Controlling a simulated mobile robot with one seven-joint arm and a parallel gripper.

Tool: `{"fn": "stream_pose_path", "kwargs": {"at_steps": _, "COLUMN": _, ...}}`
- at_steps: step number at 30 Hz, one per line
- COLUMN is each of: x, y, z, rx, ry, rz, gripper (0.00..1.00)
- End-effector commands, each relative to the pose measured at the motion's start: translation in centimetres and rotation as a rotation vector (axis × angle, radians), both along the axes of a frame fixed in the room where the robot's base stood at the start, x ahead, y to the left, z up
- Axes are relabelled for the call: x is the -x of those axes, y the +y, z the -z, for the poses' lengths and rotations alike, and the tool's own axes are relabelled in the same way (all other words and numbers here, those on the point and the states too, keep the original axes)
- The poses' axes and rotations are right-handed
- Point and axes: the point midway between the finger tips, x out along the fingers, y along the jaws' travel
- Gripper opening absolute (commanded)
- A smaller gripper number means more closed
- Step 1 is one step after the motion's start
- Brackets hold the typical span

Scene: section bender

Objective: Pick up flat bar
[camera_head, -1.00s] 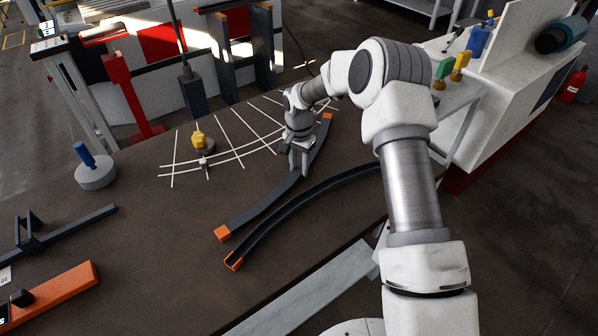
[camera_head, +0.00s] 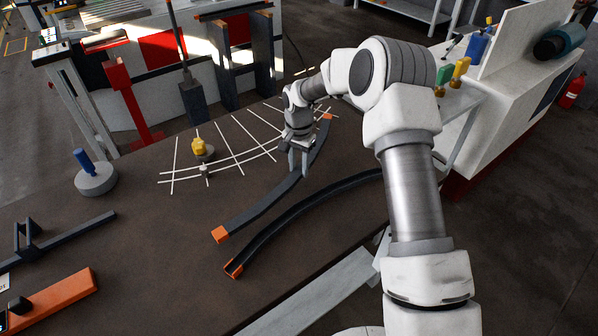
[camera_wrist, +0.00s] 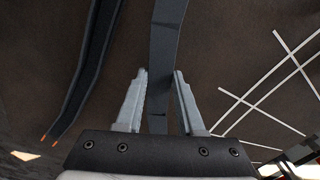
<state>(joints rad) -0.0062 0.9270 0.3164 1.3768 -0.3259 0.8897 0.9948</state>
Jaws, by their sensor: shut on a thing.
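A long, dark, gently curved flat bar (camera_head: 258,207) with orange ends runs diagonally over the brown table. My gripper (camera_head: 299,168) is shut on it near its middle, from above. In the wrist view the bar (camera_wrist: 168,45) passes between the two pale fingers (camera_wrist: 158,92). Whether the bar touches the table under the gripper cannot be told. A second curved dark bar (camera_head: 300,210), with a channel-like profile and an orange near end, lies beside it, nearer my arm, apart from it.
White grid lines (camera_head: 237,155) with a yellow-topped knob (camera_head: 200,147) lie behind the bar. A grey round base with a blue handle (camera_head: 95,178) stands at left. An orange beam (camera_head: 55,297) and dark rail (camera_head: 75,230) lie front left. A white machine (camera_head: 520,90) stands at right.

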Motion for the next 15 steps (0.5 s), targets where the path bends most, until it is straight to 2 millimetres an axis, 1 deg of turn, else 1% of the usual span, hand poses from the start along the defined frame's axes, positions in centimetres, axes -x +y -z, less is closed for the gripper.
{"fn": "stream_pose_path", "kwargs": {"at_steps": 1, "x": -0.2, "y": 0.1, "z": -1.0, "rx": -0.001, "ry": -0.008, "rz": -0.001, "gripper": 0.00}}
{"fn": "stream_pose_path", "kwargs": {"at_steps": 3, "x": -0.1, "y": -0.3, "z": -1.9, "rx": 0.000, "ry": -0.007, "rz": 0.002, "gripper": 0.00}}
{"fn": "stream_pose_path", "kwargs": {"at_steps": 8, "x": 0.6, "y": -2.8, "z": -3.2, "rx": 0.001, "ry": -0.007, "rz": 0.004, "gripper": 0.00}}
{"fn": "stream_pose_path", "kwargs": {"at_steps": 15, "x": 2.0, "y": -7.2, "z": -5.9, "rx": -0.001, "ry": -0.006, "rz": 0.005, "gripper": 0.00}}
